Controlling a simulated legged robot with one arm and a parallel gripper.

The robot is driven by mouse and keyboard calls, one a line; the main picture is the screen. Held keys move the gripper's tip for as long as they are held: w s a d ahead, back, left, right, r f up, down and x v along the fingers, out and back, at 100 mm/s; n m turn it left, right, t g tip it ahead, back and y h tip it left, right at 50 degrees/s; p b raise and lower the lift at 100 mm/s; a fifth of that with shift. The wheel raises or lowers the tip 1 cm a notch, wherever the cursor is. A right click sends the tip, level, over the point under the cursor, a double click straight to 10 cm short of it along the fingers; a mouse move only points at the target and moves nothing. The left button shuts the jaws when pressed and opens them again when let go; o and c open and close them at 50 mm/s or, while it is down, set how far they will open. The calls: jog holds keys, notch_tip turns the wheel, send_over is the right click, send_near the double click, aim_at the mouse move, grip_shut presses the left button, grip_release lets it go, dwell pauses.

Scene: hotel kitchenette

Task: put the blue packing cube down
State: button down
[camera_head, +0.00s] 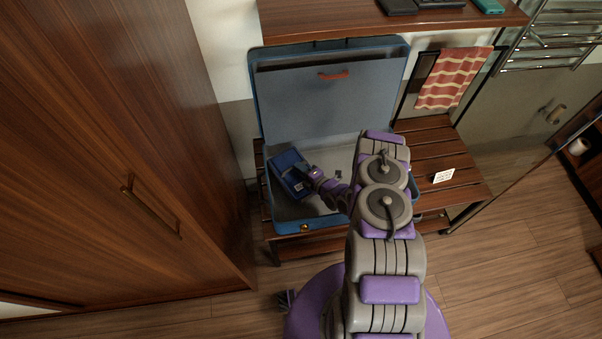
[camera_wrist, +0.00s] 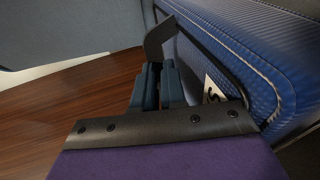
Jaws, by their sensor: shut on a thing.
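The blue packing cube (camera_head: 287,168) is in the head view, at the left side of the open blue suitcase's base (camera_head: 292,226), set at a slant. My gripper (camera_head: 303,184) is at its right side, shut on it. In the wrist view the cube (camera_wrist: 235,50) fills the upper right, with ribbed blue fabric, a dark edge band and a pale tag marked S. My gripper's fingers (camera_wrist: 160,84) close by its near edge there, at a dark strap-like piece. I cannot tell whether the cube touches the suitcase floor. My arm hides the suitcase's right part.
The suitcase lid (camera_head: 333,98) stands open at the back. The suitcase lies on a slatted wooden bench (camera_head: 462,186), with a small white card (camera_head: 443,175) to its right. A wooden wardrobe (camera_head: 120,130) stands close at left. A shelf (camera_head: 350,18) overhangs behind; a striped towel (camera_head: 455,78) hangs right.

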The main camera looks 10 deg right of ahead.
notch_tip(320, 180, down, 2)
jog(key=shift+f, duration=0.15)
jog(key=c, duration=1.2)
grip_release()
jog(key=shift+d, duration=0.1)
